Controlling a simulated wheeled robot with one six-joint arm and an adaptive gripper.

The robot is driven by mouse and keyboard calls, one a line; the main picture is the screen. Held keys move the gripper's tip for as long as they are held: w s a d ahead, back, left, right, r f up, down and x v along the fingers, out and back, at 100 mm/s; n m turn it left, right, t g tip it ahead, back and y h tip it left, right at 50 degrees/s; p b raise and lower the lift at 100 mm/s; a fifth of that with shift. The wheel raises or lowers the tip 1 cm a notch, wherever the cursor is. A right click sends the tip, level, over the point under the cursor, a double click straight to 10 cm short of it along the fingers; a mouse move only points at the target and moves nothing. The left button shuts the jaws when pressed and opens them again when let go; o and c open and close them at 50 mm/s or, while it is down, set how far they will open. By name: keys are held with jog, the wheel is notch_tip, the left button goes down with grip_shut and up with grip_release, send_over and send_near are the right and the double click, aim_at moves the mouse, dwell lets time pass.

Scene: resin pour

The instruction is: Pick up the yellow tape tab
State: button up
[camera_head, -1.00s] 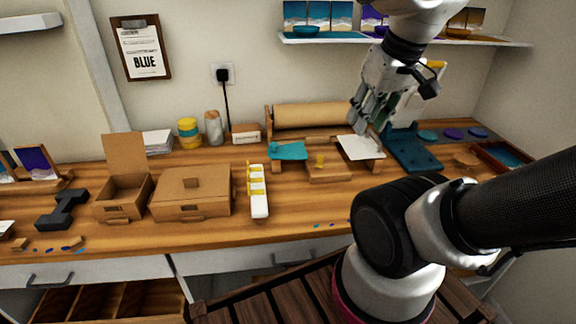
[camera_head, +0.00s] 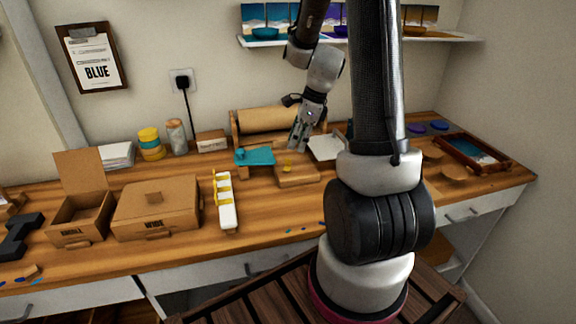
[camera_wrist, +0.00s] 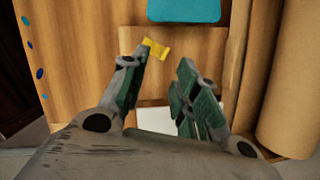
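The yellow tape tab (camera_head: 287,166) stands out on a small low wooden stand (camera_head: 300,177) in the head view. In the wrist view the yellow tab (camera_wrist: 156,49) lies near the tip of the left finger, over wood. My gripper (camera_head: 297,147) is just above and behind the stand in the head view. In the wrist view my gripper (camera_wrist: 167,54) has its fingers apart, with nothing held between them. Whether the left fingertip touches the tab cannot be told.
A white strip with yellow tabs (camera_head: 226,205) and cardboard boxes (camera_head: 157,205) are further left.

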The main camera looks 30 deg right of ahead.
aim_at(287, 166)
jog(key=f, duration=0.2)
jog(key=w+a+f+m, duration=0.1)
jog(key=f, duration=0.2)
jog(key=w+f+m, duration=0.1)
jog(key=f, duration=0.1)
jog(key=shift+w+a+f, duration=0.15)
jog(key=shift+a+f, duration=0.05)
jog(key=shift+a, duration=0.1)
grip_shut()
